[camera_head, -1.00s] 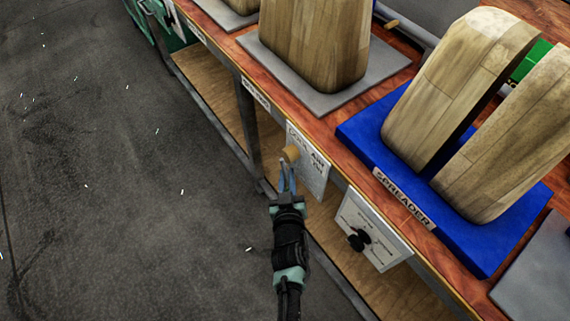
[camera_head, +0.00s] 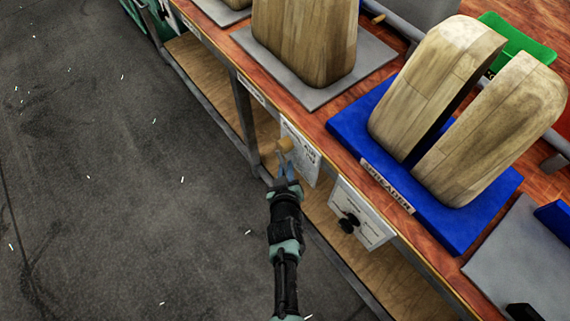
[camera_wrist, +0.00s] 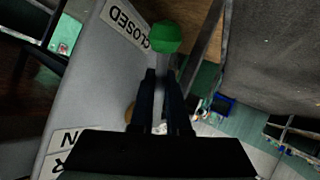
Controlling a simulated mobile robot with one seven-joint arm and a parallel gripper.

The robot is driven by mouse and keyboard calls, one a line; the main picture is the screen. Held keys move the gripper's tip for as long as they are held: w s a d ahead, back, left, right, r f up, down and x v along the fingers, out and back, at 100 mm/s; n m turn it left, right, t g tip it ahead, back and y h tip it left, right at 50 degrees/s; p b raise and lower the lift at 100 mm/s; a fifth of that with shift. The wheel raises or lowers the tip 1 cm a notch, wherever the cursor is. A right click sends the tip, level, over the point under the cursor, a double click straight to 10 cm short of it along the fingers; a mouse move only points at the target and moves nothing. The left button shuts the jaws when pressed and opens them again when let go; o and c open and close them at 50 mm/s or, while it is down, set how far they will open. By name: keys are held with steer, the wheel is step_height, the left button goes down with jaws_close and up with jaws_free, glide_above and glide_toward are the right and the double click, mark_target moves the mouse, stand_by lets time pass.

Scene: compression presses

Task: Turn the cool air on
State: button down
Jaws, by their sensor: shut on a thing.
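The cool air panel (camera_head: 308,163) is a white plate on the front of the bench, with a round tan hub (camera_head: 285,145) on it. In the wrist view the panel (camera_wrist: 88,75) carries a CLOSED label near the top and partly cut-off labels at the bottom left. A lever with a green ball end (camera_wrist: 166,37) stands just past my fingertips, near the CLOSED label. Its grey stem (camera_wrist: 160,98) runs between my fingers. My gripper (camera_head: 284,170) is shut on this lever just below the hub; in the wrist view the fingers (camera_wrist: 161,78) largely hide the stem.
A second white panel with a black knob (camera_head: 349,222) is to the right. Above stand the blue SPREADER plate (camera_head: 450,225) with two wooden blocks and a grey plate (camera_head: 300,92) with another block. The bench edge overhangs the panels. The dark floor (camera_head: 110,200) is clear at left.

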steer(key=shift+s+d+r+n+g+h+p, duration=0.2)
steer(key=shift+r+g+p, duration=0.25)
steer(key=shift+p, duration=0.45)
steer(key=shift+s+d+r+n+g+h+p, duration=0.15)
steer(key=shift+r+g+p, duration=0.25)
steer(key=shift+p, duration=0.45)
steer(key=g+p, duration=0.1)
steer(key=r+n+g+h+p, duration=0.1)
steer(key=s+g+h+p, duration=0.1)
steer(key=shift+d+r+n+g, duration=0.25)
steer(key=shift+d+r+n, duration=0.05)
steer(key=shift+n, duration=0.05)
steer(key=shift+s+d+r+n+g+h, duration=0.15)
steer(key=shift+r+n+g+h, duration=0.15)
steer(key=shift+r+g+h, duration=0.35)
steer(key=shift+s+d+r+n+g+h, duration=0.15)
steer(key=shift+r+n+g+h, duration=0.3)
steer(key=shift+g, duration=0.4)
steer(key=shift+a, duration=0.1)
steer(key=c, duration=1.2)
jaws_free()
steer(key=shift+o, duration=0.2)
steer(key=p+v, duration=0.3)
steer(key=v, duration=1)
steer(key=shift+w, duration=0.15)
